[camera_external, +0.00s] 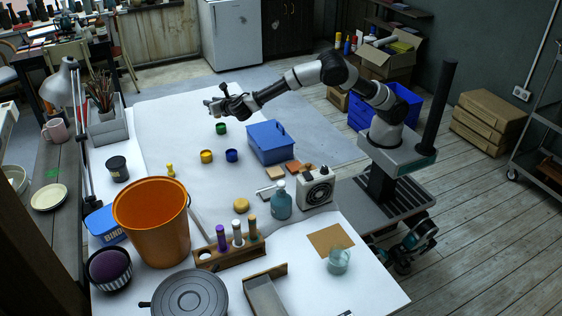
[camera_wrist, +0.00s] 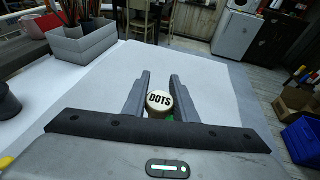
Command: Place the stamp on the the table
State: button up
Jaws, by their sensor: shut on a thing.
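The stamp (camera_wrist: 159,101) has a round pale top marked "DOTS" and sits between the two fingers of my gripper (camera_wrist: 160,80) in the wrist view. The fingers are shut on it. In the external view my gripper (camera_external: 213,104) is above the far part of the white-covered table (camera_external: 175,115). The stamp's lower end is hidden in the wrist view, and its details are too small to make out in the external view. A green pot (camera_external: 221,128) stands on the table near and below my gripper.
Yellow (camera_external: 207,156) and blue (camera_external: 231,155) pots and a blue toolbox (camera_external: 271,142) stand nearer the table's middle. A grey planter box (camera_external: 108,127) with brushes stands at the left edge. The far white surface (camera_wrist: 205,75) is clear.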

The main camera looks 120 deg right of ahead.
send_over(218, 141)
notch_tip(218, 141, down, 4)
notch_tip(218, 141, down, 11)
jog(key=b, duration=0.2)
jog(key=shift+b, duration=0.35)
jog(key=shift+f, duration=0.1)
jog(key=shift+f, duration=0.15)
jog(key=o, duration=1)
